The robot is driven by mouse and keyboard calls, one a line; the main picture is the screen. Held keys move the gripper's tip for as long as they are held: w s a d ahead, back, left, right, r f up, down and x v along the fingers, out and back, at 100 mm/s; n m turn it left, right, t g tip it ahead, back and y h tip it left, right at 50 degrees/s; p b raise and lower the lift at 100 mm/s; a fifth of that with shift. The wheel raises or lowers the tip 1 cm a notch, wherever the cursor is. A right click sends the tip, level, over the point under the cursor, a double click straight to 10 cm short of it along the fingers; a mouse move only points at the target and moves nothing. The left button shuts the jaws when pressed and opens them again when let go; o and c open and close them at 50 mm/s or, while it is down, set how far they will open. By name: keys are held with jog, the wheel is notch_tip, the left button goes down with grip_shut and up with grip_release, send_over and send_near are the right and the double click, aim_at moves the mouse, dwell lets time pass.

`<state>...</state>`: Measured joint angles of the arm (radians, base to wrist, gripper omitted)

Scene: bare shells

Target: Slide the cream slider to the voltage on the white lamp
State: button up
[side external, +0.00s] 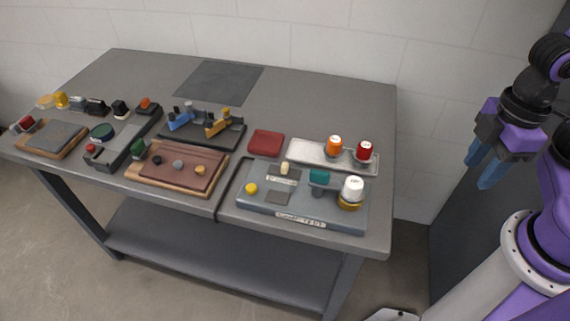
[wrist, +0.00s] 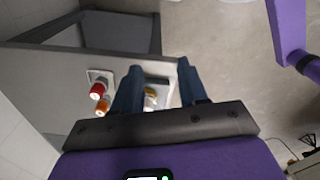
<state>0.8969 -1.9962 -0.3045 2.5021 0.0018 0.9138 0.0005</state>
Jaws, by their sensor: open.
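The cream slider (side external: 285,167) stands on a grey-blue panel (side external: 262,207) near the table's right front corner. A pale label lies just below the slider; its text is too small to read. The white lamp (side external: 353,188), a white cap on a yellow base, stands at the panel's right end. My gripper (side external: 487,172) is open and empty in the air, right of the table and apart from it. In the wrist view its two blue fingers (wrist: 157,85) are spread, with part of the panel seen between them. The slider cannot be made out there.
A teal knob (side external: 319,178) stands between slider and lamp, and a yellow button (side external: 251,188) is at left. Behind is a pale tray (side external: 305,152) with an orange knob (side external: 334,145) and a red knob (side external: 364,151). Other boards fill the table's left; its back right is clear.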

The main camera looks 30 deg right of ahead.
jog(key=shift+o, duration=0.6)
notch_tip(320, 180, up, 2)
jog(key=m, duration=0.4)
send_over(285, 165)
notch_tip(285, 165, down, 17)
jog(key=shift+f, duration=0.1)
